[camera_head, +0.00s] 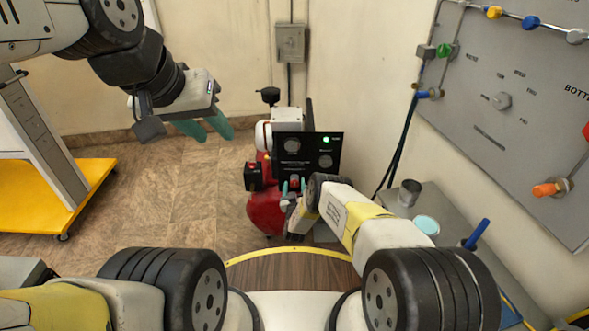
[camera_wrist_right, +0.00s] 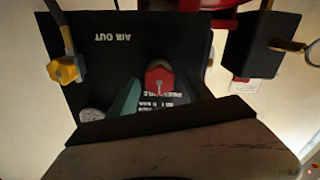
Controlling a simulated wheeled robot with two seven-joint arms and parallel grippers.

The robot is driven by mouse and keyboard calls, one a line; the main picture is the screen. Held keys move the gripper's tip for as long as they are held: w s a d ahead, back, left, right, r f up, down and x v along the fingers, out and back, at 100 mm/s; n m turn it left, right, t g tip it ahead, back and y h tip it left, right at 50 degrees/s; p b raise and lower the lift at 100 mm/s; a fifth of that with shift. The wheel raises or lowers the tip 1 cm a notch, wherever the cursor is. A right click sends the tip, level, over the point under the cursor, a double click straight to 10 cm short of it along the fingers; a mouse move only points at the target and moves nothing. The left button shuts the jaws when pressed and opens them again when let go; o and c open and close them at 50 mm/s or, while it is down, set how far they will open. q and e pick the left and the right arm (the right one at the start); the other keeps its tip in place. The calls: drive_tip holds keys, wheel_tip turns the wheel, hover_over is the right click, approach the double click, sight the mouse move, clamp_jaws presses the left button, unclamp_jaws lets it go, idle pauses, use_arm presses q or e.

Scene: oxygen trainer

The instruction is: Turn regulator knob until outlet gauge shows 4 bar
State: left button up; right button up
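A red knob with a grey pointer (camera_wrist_right: 159,76) shows in the right wrist view, where the panel appears upside down. My right gripper (camera_head: 294,187) is at the panel's lower edge. Its teal fingers (camera_wrist_right: 158,95) are spread on either side of the knob, and I cannot tell whether they touch it. My left gripper (camera_head: 205,127) is open and empty, raised at the upper left, away from the panel.
A red compressor tank (camera_head: 265,208) stands behind and below the panel. A yellow valve handle (camera_wrist_right: 63,70) is beside the knob. A grey bench (camera_head: 400,190) with a metal cup (camera_head: 409,192) is at right, below a wall board (camera_head: 520,110).

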clamp_jaws()
drive_tip(key=m, duration=0.4)
drive_tip(key=shift+d+m, duration=0.1)
drive_tip(key=shift+m, duration=2.2)
drive_tip(key=shift+o, duration=0.8)
unclamp_jaws()
